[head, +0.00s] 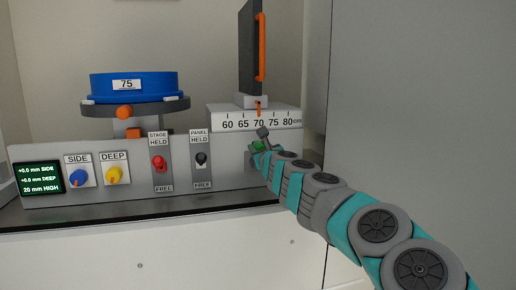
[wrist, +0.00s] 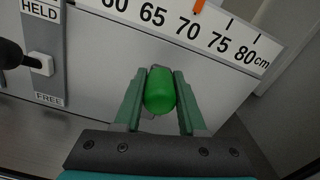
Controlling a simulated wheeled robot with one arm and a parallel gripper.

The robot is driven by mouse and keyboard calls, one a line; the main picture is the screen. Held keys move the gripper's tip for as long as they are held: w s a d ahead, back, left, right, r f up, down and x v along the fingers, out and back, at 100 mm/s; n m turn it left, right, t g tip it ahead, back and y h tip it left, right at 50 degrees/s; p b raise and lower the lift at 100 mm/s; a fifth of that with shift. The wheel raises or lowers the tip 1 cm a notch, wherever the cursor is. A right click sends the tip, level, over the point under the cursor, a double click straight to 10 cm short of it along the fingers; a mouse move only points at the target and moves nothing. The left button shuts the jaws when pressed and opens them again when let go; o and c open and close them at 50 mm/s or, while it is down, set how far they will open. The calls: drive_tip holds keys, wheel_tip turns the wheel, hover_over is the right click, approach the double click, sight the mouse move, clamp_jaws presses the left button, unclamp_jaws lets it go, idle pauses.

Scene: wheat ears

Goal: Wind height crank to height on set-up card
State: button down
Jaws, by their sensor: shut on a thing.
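My gripper (wrist: 160,95) is shut on a green crank knob (wrist: 160,91) in the wrist view; its fingers lie on both sides of the knob. In the head view the green knob (head: 258,146) is mostly hidden by my gripper, at the right end of the grey console. The display (head: 40,178) reads +0.0 mm SIDE, +0.0 mm DEEP and 20 mm HIGH. A blue round holder (head: 134,86) labelled 75 sits on the stage at the left. No set-up card can be made out.
A blue SIDE knob (head: 79,177), a yellow DEEP knob (head: 115,175), a red STAGE lever (head: 158,163) and a black PANEL lever (head: 201,158) line the console front. A dark upright panel (head: 248,48) stands above the scale (head: 225,123), its orange pointer near 70 cm. A grey wall closes the right side.

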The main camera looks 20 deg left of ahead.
drive_tip(key=shift+w+d+f, duration=0.2)
drive_tip(key=shift+w+d, duration=0.1)
drive_tip(key=shift+d, duration=0.05)
drive_tip(key=c, duration=0.7)
unclamp_jaws()
drive_tip(key=shift+d, duration=0.15)
drive_tip(key=shift+o, duration=0.9)
drive_tip(key=shift+s, duration=0.1)
drive_tip(key=shift+a+r, duration=0.1)
drive_tip(key=shift+a, duration=0.1)
drive_tip(key=shift+b+v, duration=0.8)
drive_tip(key=shift+v, duration=3.1)
